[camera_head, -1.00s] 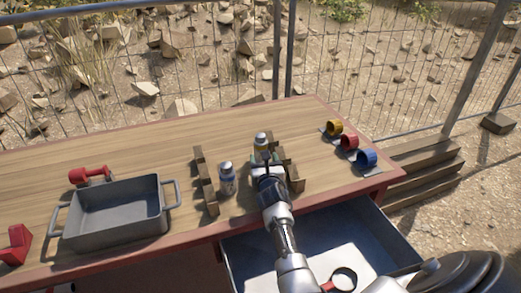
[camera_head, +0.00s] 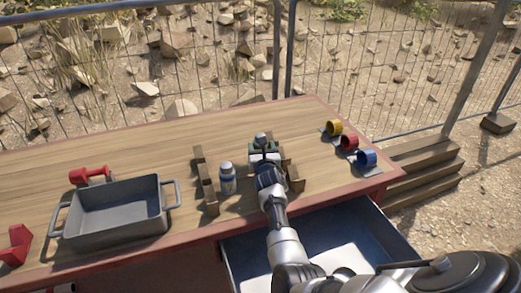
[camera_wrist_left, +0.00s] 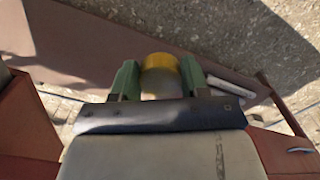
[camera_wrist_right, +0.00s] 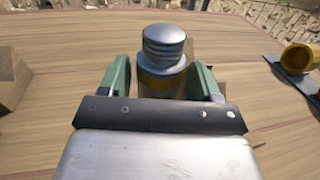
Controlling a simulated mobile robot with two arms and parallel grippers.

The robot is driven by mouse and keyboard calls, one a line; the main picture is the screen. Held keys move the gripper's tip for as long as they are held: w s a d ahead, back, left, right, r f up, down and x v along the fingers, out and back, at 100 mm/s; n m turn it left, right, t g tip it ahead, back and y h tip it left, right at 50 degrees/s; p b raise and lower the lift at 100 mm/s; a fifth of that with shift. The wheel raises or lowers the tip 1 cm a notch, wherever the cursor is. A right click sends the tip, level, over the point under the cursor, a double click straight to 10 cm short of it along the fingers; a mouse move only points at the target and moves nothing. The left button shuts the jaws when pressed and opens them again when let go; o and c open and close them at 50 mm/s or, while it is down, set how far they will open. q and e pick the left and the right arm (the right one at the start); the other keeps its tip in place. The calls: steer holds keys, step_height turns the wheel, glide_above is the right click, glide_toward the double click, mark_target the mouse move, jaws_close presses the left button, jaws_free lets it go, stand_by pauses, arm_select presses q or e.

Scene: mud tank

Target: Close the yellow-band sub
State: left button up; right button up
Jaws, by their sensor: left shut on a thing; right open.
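The yellow-band sub is a small bottle-like piece with a silver threaded top (camera_head: 261,140). It stands upright by the right wooden rack. In the right wrist view its top (camera_wrist_right: 164,45) rises between my right gripper's (camera_wrist_right: 163,80) open fingers, and the yellowish band below is partly hidden. In the head view my right gripper (camera_head: 265,156) is around it; contact cannot be told. My left gripper (camera_wrist_left: 157,80) is shut on a short yellow round piece (camera_wrist_left: 160,64), pale underneath, seen only in the left wrist view. A yellow cup-like ring (camera_head: 333,128) lies on the table's right side.
A second silver-topped bottle (camera_head: 227,180) stands by the left wooden rack (camera_head: 206,182). Red (camera_head: 348,142) and blue (camera_head: 366,157) rings lie at the right edge. A grey tray (camera_head: 75,237) and red tool (camera_head: 90,175) are left. The drawer (camera_head: 385,226) is open in front.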

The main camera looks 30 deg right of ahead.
steer(key=shift+c, duration=0.4)
steer(key=c, duration=0.8)
steer(key=shift+r, duration=0.1)
steer(key=shift+c, duration=0.2)
steer(key=shift+r, duration=0.1)
